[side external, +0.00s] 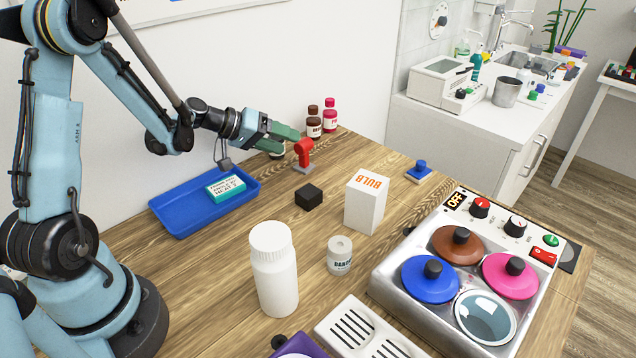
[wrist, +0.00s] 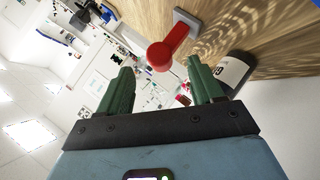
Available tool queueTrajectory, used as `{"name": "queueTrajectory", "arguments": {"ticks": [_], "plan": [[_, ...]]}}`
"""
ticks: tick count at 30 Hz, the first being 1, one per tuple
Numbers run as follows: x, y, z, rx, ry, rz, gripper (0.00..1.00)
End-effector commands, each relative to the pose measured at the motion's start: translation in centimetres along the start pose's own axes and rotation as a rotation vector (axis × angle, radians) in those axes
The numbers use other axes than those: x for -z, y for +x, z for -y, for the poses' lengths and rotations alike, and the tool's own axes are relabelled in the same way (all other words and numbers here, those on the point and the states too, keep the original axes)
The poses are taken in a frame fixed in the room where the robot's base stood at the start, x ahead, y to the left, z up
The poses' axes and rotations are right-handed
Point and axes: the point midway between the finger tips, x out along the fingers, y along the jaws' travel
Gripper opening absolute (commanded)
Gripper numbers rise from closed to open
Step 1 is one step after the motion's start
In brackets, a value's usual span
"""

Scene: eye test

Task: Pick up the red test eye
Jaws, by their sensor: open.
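The red test eye (side external: 303,152) is a red round head on a short red stem. It stands upright on a small grey base on the wooden table, near the wall. In the wrist view the red test eye (wrist: 162,54) shows ahead of the fingertips, its base toward the top. My gripper (side external: 286,139) has green fingers and points at the red test eye from its left in the side view. In the wrist view my gripper (wrist: 161,76) is open, with nothing seen between its fingers. Whether a finger touches the eye is not clear.
Brown (side external: 314,123) and red (side external: 330,116) bottles stand behind the eye. A black block (side external: 309,197), a white BULB box (side external: 366,203) and a blue tray (side external: 176,226) are nearby. Bare wood lies right of the eye.

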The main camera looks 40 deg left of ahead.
Motion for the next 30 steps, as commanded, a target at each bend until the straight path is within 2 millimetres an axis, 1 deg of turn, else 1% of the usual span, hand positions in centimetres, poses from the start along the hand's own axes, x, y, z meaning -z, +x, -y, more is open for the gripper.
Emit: {"name": "queueTrajectory", "arguments": {"ticks": [1,6,10,16,17,28,30], "plan": [[-0.1,0.9,-0.1,-0.002,0.001,0.002,0.66],[0.0,3.0,0.0,-0.001,0.0,0.0,0.66],[0.0,3.6,0.0,0.0,-0.001,0.0,0.66],[0.0,3.6,0.0,0.001,-0.001,-0.001,0.66],[0.0,3.6,0.0,0.001,-0.001,-0.001,0.63],[0.0,3.6,0.0,0.001,-0.001,-0.001,0.06],[0.0,3.6,0.0,0.001,-0.001,-0.001,0.05]]}}
